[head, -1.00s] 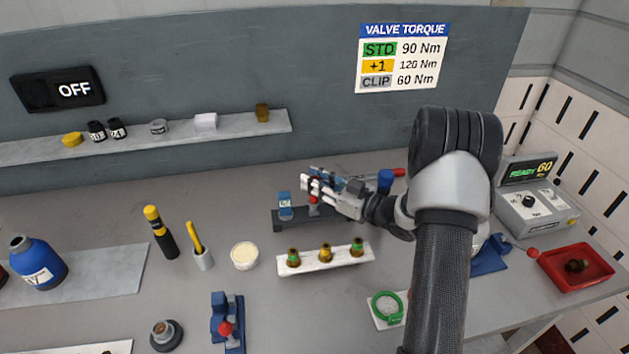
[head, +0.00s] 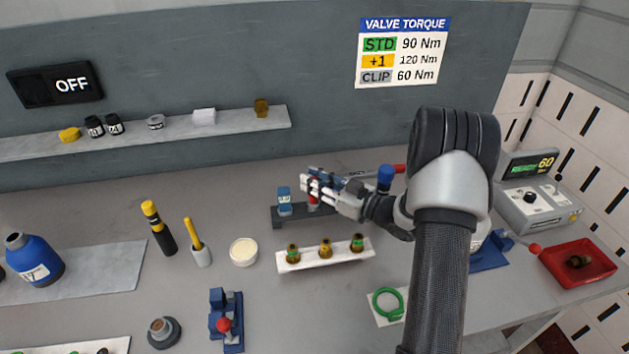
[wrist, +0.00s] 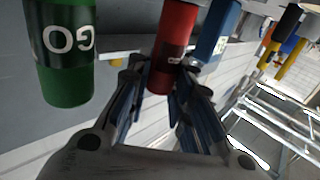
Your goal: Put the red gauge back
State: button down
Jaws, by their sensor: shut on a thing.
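The red gauge (head: 313,199) stands at the dark grey rack (head: 279,221) in the head view, partly covered by my fingers. In the wrist view the red gauge (wrist: 174,45) is between my two fingers. My gripper (head: 308,184) is shut on it, reaching in from the right; its fingers also show in the wrist view (wrist: 160,90). A blue gauge (head: 284,201) stands at the rack's left end, and it also shows right of the red one in the wrist view (wrist: 216,32). A green gauge marked GO (wrist: 66,55) is on the left there. The red gauge's seating in the rack is hidden.
A white block with several brass valves (head: 325,256) stands just in front of the rack. A blue-capped post (head: 385,179) is close to my wrist. A torque unit (head: 535,200) and a red tray (head: 577,262) are at the right.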

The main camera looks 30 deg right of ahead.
jog(key=shift+f+b, duration=0.7)
jog(key=shift+f, duration=0.3)
jog(key=c, duration=1.3)
grip_release()
jog(key=shift+c, duration=0.2)
jog(key=shift+r+p, duration=2.2)
jog(key=shift+r, duration=0.9)
